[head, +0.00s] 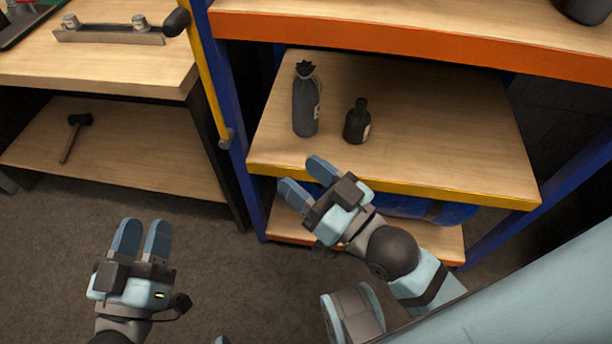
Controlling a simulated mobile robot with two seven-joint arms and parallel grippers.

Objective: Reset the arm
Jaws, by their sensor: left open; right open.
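My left gripper (141,241) is at the lower left, over the grey floor, with its two blue fingers pointing up the picture. It is open and empty. My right gripper (306,178) is near the middle, in front of the yellow front edge of the middle shelf (440,140). Its fingers point up and to the left, and it is open and empty. My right arm comes in from the lower right. It hides part of the shelf edge and of the lower shelf.
A dark wrapped bottle (306,105) and a short dark bottle (357,122) stand upright on the middle shelf. A blue rolled item (425,208) lies on the lower shelf (450,245). A hammer (75,135) lies on the left bench's lower board. The floor (50,260) is clear.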

